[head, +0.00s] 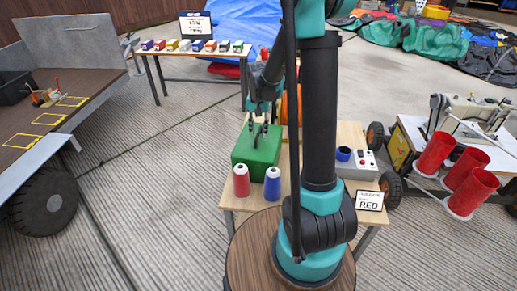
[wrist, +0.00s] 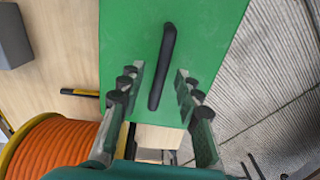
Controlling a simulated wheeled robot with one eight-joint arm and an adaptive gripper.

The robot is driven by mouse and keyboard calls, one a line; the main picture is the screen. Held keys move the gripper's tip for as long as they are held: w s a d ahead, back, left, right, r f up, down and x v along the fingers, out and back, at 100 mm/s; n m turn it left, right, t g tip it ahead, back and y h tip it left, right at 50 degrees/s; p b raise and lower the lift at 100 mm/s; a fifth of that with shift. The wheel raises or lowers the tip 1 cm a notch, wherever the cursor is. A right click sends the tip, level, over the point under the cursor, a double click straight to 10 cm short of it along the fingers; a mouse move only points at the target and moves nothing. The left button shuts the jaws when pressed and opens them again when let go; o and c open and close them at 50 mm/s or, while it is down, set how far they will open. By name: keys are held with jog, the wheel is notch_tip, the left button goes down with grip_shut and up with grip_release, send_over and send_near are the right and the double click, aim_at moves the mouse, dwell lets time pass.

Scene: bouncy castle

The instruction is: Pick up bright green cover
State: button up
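The bright green cover (wrist: 208,30) has a flat green top with a black bar handle (wrist: 162,66). In the head view the green cover (head: 257,147) sits on the wooden table, left of my arm. My gripper (wrist: 158,95) is open, with its fingers on either side of the handle's lower part in the wrist view. In the head view my gripper (head: 259,132) points down at the top of the cover. No contact with the handle can be made out. What lies beneath the cover is hidden.
An orange cable reel (wrist: 55,150) is beside the cover. A control box (head: 357,164) and a "RED" sign (head: 369,201) are to the right, with red cylinders (head: 470,192) beyond.

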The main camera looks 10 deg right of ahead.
jog(key=shift+f, duration=0.8)
jog(key=shift+c, duration=0.2)
grip_shut()
